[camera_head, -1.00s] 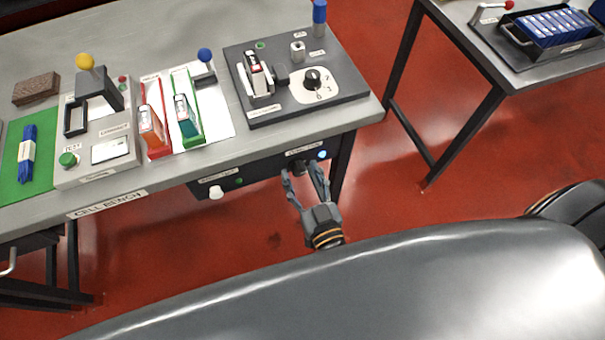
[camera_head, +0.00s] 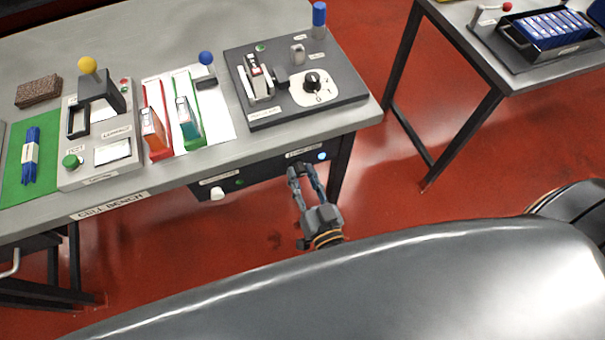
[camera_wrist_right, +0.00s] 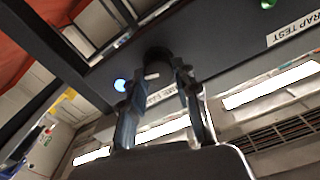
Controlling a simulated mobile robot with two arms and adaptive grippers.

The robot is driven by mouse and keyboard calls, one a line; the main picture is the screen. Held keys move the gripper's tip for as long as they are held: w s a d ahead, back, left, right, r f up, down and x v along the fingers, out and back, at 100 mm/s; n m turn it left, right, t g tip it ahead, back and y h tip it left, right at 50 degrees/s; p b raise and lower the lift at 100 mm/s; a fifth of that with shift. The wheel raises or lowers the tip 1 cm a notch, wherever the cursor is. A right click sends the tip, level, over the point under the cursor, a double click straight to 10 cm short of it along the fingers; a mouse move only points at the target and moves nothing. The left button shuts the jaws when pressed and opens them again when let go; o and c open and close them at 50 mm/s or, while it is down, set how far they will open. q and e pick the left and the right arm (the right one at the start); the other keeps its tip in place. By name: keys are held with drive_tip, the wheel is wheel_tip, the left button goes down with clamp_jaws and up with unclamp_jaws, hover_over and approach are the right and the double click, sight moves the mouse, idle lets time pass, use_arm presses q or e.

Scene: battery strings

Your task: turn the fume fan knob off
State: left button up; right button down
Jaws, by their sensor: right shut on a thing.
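The fume fan knob (camera_wrist_right: 158,62) is a dark round knob with a small white mark, on the dark panel under the bench's front edge. My right gripper (camera_wrist_right: 160,82) is shut on it, one finger on each side in the right wrist view. In the head view the right gripper (camera_head: 301,170) reaches up to the panel from below, and its fingers mostly hide the knob. A blue lamp (camera_head: 322,156) glows beside the knob; it also shows in the right wrist view (camera_wrist_right: 120,86). The label by the knob is partly covered. My left gripper is not in view.
The bench leg (camera_head: 340,165) stands close right of my right gripper. The bench top holds several devices. Red floor is open between the two tables.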

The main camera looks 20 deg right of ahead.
drive_tip(key=m, duration=0.3)
drive_tip(key=shift+m, duration=0.3)
drive_tip(key=m, duration=0.3)
drive_tip(key=shift+d+f+m, duration=0.1)
drive_tip(key=shift+f+m, duration=0.05)
drive_tip(key=shift+m, duration=0.25)
drive_tip(key=m, duration=0.3)
drive_tip(key=shift+m, duration=0.3)
drive_tip(key=shift+f+m+b, duration=0.1)
drive_tip(key=shift+m+b, duration=0.6)
drive_tip(key=shift+m, duration=1.1)
drive_tip(key=c, duration=1)
unclamp_jaws()
